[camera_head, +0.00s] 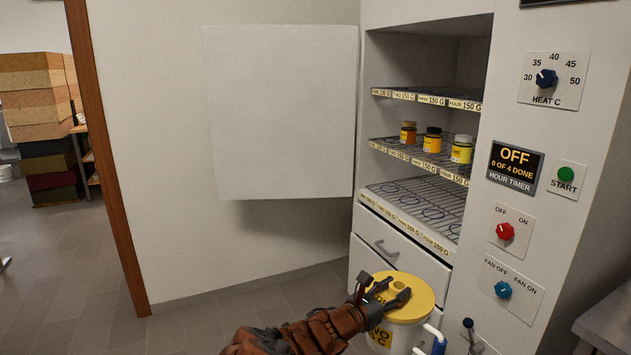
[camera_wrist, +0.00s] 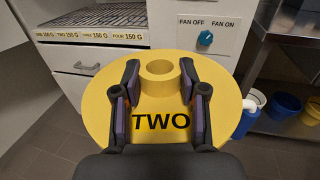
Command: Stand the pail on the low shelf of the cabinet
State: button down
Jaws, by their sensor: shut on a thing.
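The pail (camera_head: 395,335) is white with a yellow lid and a label partly reading TWO. My gripper (camera_head: 382,292) is shut on the raised knob of its lid. In the wrist view my fingers (camera_wrist: 160,88) flank the knob, and the yellow lid (camera_wrist: 105,110) reads TWO and hides the pail's body. The pail is in front of the cabinet's drawers, below shelf height; its base is out of view. The cabinet (camera_head: 375,100) is open. Its low wire shelf (camera_head: 425,196) has ring outlines, front labels and no jars. The shelf also shows in the wrist view (camera_wrist: 85,18).
The cabinet door (camera_head: 280,110) stands open to the left. Yellow-labelled jars (camera_head: 433,140) stand on the middle shelf. A drawer (camera_head: 385,245) sits below the low shelf. A control panel (camera_head: 530,180) is at the right.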

jog(key=shift+r+p, duration=2.25)
jog(key=shift+p, duration=1.65)
jog(key=r+p, duration=0.2)
jog(key=p, duration=0.3)
jog(key=shift+f, duration=0.15)
notch_tip(320, 180, up, 14)
jog(key=w+n+t+y, duration=0.2)
jog(key=n+t+y, duration=0.4)
jog(key=y, duration=0.3)
jog(key=shift+w+f+n, duration=0.2)
jog(key=shift+w+n, duration=0.15)
jog(key=shift+n, duration=0.15)
jog(key=shift+a, duration=0.1)
